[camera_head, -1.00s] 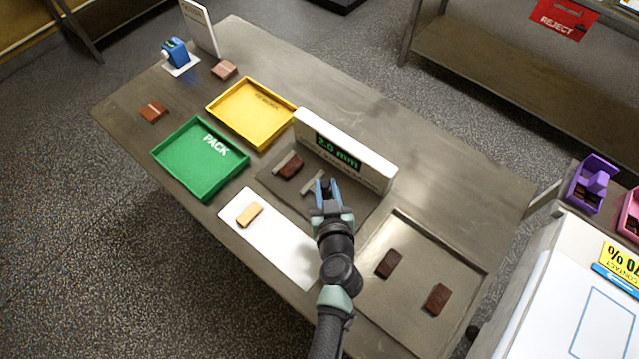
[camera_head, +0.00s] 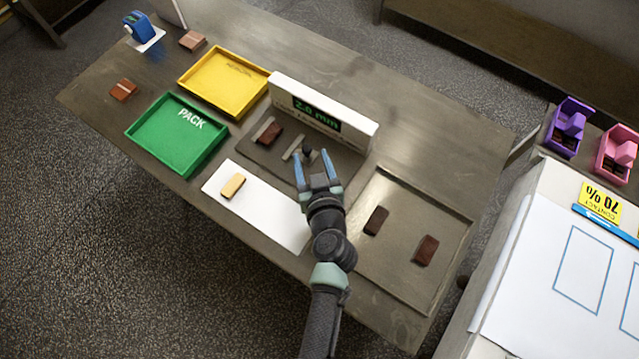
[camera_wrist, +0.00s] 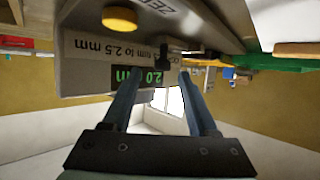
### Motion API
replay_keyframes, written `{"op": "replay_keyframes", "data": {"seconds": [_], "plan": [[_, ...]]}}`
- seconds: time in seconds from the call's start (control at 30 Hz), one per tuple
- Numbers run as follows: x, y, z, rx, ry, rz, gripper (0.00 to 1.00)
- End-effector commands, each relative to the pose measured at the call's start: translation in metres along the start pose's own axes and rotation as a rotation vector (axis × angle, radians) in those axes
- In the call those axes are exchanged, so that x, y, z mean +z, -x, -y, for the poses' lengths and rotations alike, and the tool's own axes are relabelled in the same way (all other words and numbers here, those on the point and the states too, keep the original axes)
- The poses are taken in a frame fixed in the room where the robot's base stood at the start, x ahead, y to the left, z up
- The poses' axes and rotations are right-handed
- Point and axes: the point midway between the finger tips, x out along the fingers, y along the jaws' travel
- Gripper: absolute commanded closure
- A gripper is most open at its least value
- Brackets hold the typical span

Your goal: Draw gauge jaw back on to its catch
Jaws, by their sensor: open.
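The gauge is a white housing (camera_head: 345,128) with a green display (camera_head: 316,114) reading 2.0 mm. It stands behind a grey base plate (camera_head: 340,165). A brown chocolate piece (camera_head: 270,134) lies on the plate beside a grey jaw bar (camera_head: 262,127) at its left. The other grey jaw bar (camera_head: 293,147) is right of the chocolate, with a gap between, and has a dark knob (camera_head: 307,152). My gripper (camera_head: 311,156) is open, its blue fingers spread either side of the knob; contact cannot be told. The wrist view shows the display (camera_wrist: 152,77) upside down and a dark knob-like part (camera_wrist: 178,50) near the fingertips.
Left are a green PACK tray (camera_head: 165,150) and a yellow tray (camera_head: 240,80). A white mat (camera_head: 275,222) with a tan piece (camera_head: 232,186) lies front left of my arm. A metal tray (camera_head: 395,270) with two dark pieces is at right.

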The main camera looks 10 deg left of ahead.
Motion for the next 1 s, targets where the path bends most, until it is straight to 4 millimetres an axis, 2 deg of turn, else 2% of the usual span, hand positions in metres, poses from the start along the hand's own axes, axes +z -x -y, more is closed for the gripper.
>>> {"op": "replay_keyframes", "data": {"seconds": [0.3,0.5,0.7,1.0], "plan": [[0.003,0.057,0.000,0.003,-0.001,0.001,0.41],[0.003,0.086,0.000,0.002,-0.001,0.001,0.41],[0.001,0.100,0.000,0.001,-0.001,0.001,0.41],[0.000,0.101,-0.001,0.002,-0.001,0.000,0.41]]}}
